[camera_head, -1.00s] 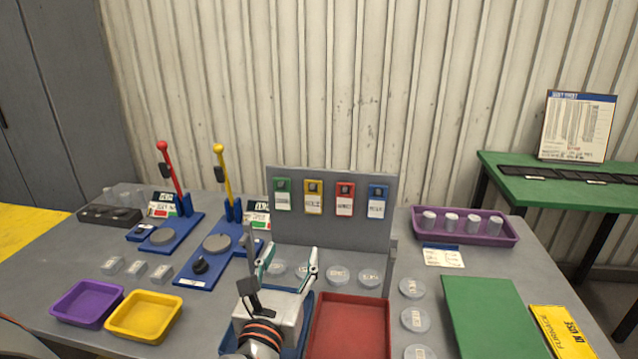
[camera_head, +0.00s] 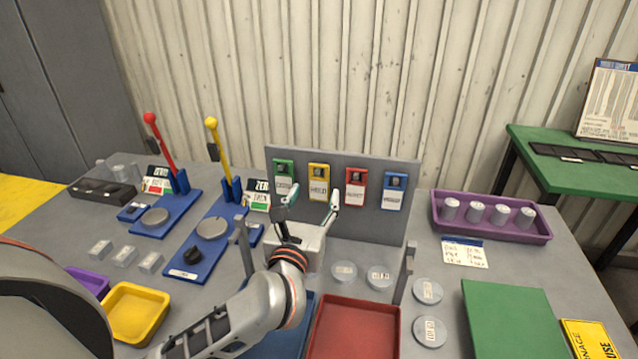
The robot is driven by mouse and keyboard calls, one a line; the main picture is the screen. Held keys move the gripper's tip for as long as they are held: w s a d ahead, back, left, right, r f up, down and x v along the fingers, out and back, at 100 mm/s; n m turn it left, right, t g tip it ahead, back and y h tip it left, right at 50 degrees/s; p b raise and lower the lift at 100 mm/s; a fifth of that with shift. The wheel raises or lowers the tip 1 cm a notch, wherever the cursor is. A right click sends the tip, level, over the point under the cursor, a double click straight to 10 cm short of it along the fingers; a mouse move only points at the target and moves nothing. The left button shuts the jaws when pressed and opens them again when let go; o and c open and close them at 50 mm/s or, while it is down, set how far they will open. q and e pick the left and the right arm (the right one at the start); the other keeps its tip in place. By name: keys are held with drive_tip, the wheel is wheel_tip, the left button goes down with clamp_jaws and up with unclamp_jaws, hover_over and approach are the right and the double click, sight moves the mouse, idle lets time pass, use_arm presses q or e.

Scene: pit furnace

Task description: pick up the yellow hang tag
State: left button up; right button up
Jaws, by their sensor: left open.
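The yellow hang tag (camera_head: 319,184) hangs on the grey upright board (camera_head: 342,220), second from the left. A green tag (camera_head: 284,176) hangs to its left; a red tag (camera_head: 355,189) and a blue tag (camera_head: 394,191) hang to its right. My left gripper (camera_head: 312,200) is open and empty in front of the board. Its fingertips point up, one near the green tag's lower edge and one between the yellow and red tags, with the yellow tag's lower part showing between them. I cannot tell whether they touch. My right gripper is not in view.
A red tray (camera_head: 355,330) lies below the board, with clear round lidded dishes (camera_head: 428,291) beside it. Two lever presses with blue bases (camera_head: 208,230) stand left. A purple tray of cylinders (camera_head: 492,218) and a green mat (camera_head: 512,320) are at right.

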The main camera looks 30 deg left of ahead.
sight(319, 183)
use_arm(q)
drive_tip(key=shift+x, duration=1.4)
drive_tip(key=c, duration=1)
